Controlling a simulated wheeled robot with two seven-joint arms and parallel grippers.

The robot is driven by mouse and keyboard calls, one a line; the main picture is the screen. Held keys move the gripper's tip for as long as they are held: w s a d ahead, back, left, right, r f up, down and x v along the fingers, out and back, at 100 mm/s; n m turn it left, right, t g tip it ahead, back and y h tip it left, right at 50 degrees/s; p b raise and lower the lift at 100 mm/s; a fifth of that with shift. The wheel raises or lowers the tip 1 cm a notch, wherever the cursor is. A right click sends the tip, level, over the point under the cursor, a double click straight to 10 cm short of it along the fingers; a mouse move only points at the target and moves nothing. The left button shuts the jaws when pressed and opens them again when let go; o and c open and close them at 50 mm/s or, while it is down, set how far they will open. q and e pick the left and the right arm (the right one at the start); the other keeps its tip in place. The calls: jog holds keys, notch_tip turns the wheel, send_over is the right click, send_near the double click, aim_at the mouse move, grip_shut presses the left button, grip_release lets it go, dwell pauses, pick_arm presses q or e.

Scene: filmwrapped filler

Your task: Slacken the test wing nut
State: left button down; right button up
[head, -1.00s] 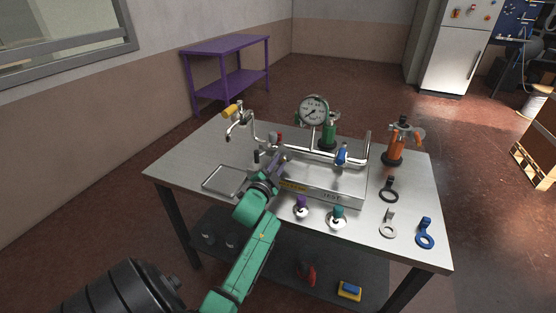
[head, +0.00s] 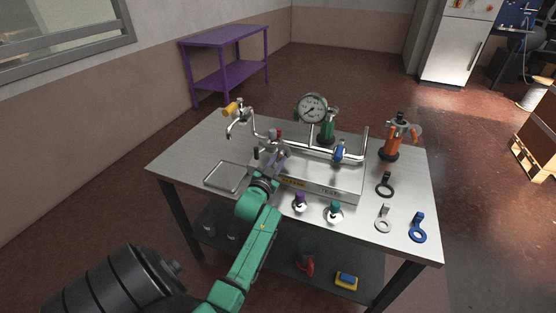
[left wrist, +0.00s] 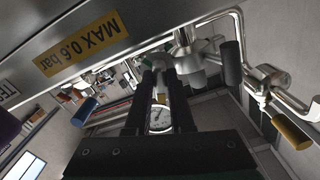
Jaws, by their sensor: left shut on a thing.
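The test rig is a metal block (head: 345,189) on the table, with a silver pipe, a round gauge (head: 312,108) and a blue-handled valve (head: 339,152). My left gripper (head: 278,162) reaches the left end of the block, by the pipe fittings. In the left wrist view its dark fingers (left wrist: 163,68) are shut on a small part beside a pale metal fitting (left wrist: 186,57). The part seems to be the wing nut, but the fingers mostly hide its shape and angle. The yellow "MAX 0,6 bar" label (left wrist: 82,44) is close by. My right gripper is out of view.
A yellow-handled tap (head: 231,108) and a shallow tray (head: 226,176) are left of the rig. An orange device (head: 392,140) and ring-shaped tools (head: 418,228) are on the right. The table's far left is clear.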

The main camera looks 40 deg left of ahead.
pick_arm(q)
jog(key=shift+f, duration=0.15)
jog(key=c, duration=0.8)
grip_release()
jog(key=v, duration=1.4)
jog(key=shift+s+d, duration=0.2)
jog(key=shift+s, duration=0.05)
